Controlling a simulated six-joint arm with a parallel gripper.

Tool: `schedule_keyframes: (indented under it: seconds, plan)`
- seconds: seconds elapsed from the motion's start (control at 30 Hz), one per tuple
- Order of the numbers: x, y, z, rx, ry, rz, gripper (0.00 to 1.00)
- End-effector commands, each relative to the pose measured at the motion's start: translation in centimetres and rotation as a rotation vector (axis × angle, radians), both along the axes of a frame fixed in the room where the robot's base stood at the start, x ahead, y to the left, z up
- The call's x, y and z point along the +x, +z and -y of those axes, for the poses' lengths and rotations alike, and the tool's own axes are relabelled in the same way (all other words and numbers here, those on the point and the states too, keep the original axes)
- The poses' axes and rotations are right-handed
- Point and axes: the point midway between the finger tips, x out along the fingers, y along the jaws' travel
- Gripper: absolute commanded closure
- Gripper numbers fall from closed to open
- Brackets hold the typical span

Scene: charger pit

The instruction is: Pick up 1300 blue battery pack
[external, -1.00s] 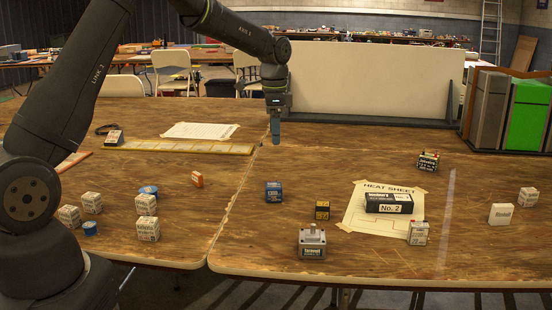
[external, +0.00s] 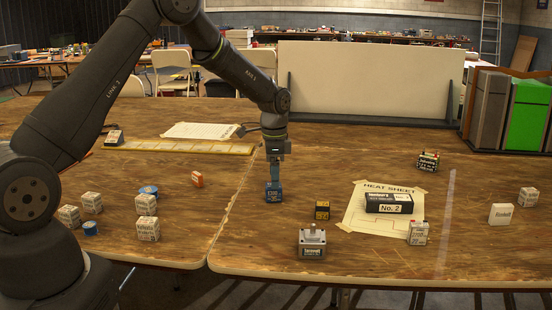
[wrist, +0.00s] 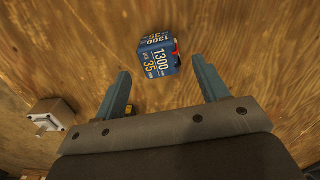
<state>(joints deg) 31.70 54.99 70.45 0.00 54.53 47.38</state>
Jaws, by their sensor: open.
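The blue battery pack (external: 274,195) stands on the wooden table near the seam between the two table tops. In the wrist view the pack (wrist: 157,58) shows "1300" and "35" in white and yellow, with a bit of red at its right side. My gripper (external: 274,178) is right above the pack in the external view, pointing down. In the wrist view my gripper (wrist: 160,82) has its two blue-grey fingers spread apart, with the pack ahead of and between the lines of the fingertips. Nothing is between the fingers. Contact cannot be told.
A small yellow-and-black block (external: 322,210) and a grey box with a knob (external: 312,242) stand to the right and front. A black "No. 2" pack (external: 389,203) lies on the heat sheet (external: 352,213). An orange box (external: 197,179) stands left. Table around the blue pack is clear.

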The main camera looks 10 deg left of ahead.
Motion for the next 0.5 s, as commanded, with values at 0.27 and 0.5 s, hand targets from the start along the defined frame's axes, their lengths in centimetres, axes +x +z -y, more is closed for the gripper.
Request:
schedule_keyframes:
  seconds: [0.27, 0.5]
  plan:
    - [-0.1, -4.0, -0.2, 0.001, 0.0, -0.002, 0.33]
    - [0.0, -4.2, -0.2, 0.0, 0.0, 0.0, 0.35]
